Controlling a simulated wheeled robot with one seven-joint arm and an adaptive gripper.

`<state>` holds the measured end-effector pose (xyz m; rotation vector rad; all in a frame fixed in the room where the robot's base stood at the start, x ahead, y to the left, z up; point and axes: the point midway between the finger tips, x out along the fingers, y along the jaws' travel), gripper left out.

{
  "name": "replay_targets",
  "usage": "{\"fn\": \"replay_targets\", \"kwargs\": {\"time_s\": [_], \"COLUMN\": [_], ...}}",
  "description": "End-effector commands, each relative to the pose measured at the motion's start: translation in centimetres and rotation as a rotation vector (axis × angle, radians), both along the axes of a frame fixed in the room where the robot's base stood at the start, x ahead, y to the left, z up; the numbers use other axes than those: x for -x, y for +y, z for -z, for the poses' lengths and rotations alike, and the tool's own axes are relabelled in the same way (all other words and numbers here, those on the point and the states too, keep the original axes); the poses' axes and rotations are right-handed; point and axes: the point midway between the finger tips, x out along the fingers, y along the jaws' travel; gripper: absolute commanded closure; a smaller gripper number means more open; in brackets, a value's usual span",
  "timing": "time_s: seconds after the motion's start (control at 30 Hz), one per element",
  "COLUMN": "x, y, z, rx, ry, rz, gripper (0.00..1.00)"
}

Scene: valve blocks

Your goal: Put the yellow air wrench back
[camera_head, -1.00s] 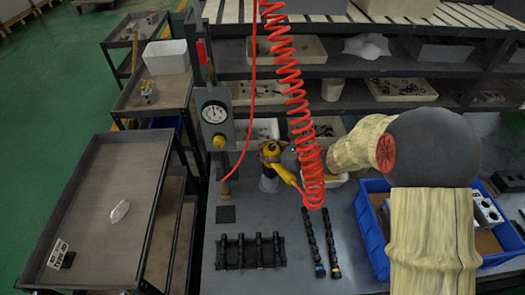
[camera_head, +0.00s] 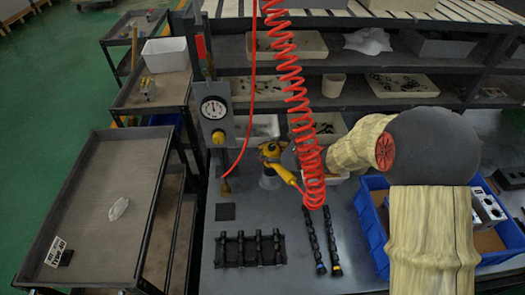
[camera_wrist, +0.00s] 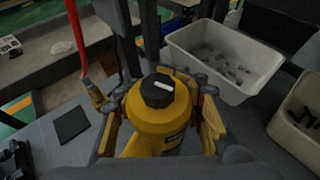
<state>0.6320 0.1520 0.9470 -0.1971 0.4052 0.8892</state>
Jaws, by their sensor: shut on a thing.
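The yellow air wrench (camera_head: 272,150) is above the back of the grey bench in the head view, with the coiled red hose (camera_head: 296,95) hanging down to it. In the wrist view the wrench (camera_wrist: 150,128) shows its yellow body and black round cap, between the two fingers. My gripper (camera_wrist: 160,115) is shut on the wrench. In the head view the gripper is mostly hidden by the wrench and my arm. A dark square pad (camera_head: 225,211) lies on the bench left of the wrench; it also shows in the wrist view (camera_wrist: 71,124).
A pressure gauge (camera_head: 214,109) stands on a post at the bench's back left. A black rack (camera_head: 249,249) and dark valve rods (camera_head: 322,242) lie in front. A blue crate (camera_head: 371,230) is at right. A white bin (camera_wrist: 225,58) is behind the wrench.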

Motion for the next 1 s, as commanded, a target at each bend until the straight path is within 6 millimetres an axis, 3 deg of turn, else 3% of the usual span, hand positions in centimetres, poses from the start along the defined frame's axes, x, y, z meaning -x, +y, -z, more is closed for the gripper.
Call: {"fn": "replay_targets", "kwargs": {"time_s": [0.17, 0.2, 0.7, 1.0], "x": [-0.16, -0.16, -0.04, 0.19], "y": [0.02, 0.01, 0.0, -0.14], "z": [-0.39, -0.38, -0.1, 0.13], "rx": [-0.002, -0.002, 0.0, 0.001], "ry": [-0.006, -0.006, -0.001, 0.003], "rz": [0.001, 0.001, 0.0, 0.001], "gripper": [1.0, 0.66, 0.39, 0.39]}}
